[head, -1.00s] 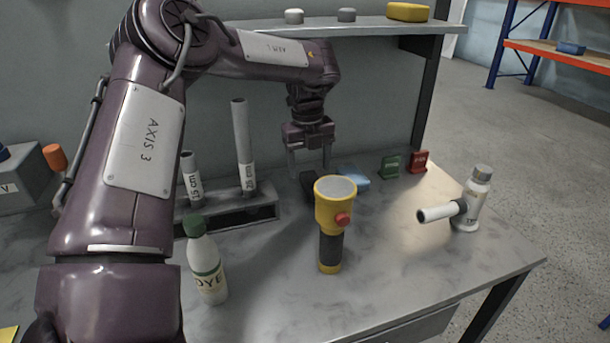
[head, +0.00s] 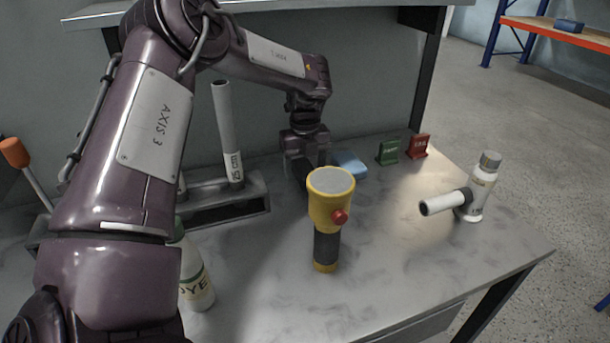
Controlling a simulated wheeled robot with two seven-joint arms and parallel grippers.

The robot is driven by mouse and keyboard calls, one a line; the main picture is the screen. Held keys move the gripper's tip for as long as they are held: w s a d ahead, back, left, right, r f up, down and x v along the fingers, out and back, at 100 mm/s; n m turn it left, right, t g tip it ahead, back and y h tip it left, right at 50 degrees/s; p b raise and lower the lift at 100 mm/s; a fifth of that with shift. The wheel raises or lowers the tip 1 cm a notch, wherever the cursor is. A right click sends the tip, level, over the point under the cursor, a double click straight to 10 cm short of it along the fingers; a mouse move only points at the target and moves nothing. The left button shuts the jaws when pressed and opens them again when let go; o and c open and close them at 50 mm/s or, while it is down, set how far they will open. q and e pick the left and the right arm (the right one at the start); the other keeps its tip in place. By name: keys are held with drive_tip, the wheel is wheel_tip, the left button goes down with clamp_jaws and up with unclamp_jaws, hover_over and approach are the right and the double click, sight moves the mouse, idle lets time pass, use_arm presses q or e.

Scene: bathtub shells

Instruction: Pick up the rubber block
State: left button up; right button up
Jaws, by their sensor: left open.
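A dark block (head: 300,171), which looks like the rubber block, lies on the bench behind the yellow flashlight (head: 331,200). Only part of it shows, between the fingers of my left gripper (head: 304,167). The gripper points down, its fingers open and low around the block. The flashlight hides part of the right finger's lower end, so I cannot tell whether the fingers touch the block. My right gripper is not in view.
A blue item (head: 349,164) lies just right of the gripper. Green (head: 388,152) and red (head: 418,146) blocks stand further right. A tube rack (head: 228,203) and a green-capped bottle (head: 196,275) are left. The front right bench is clear.

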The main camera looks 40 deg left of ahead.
use_arm(q)
drive_tip(key=shift+f, duration=0.25)
drive_tip(key=shift+c, duration=0.8)
drive_tip(key=c, duration=0.9)
drive_tip(key=shift+r, duration=0.1)
drive_tip(key=shift+c, duration=0.2)
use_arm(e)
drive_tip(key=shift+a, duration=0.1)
use_arm(q)
drive_tip(key=shift+r, duration=0.1)
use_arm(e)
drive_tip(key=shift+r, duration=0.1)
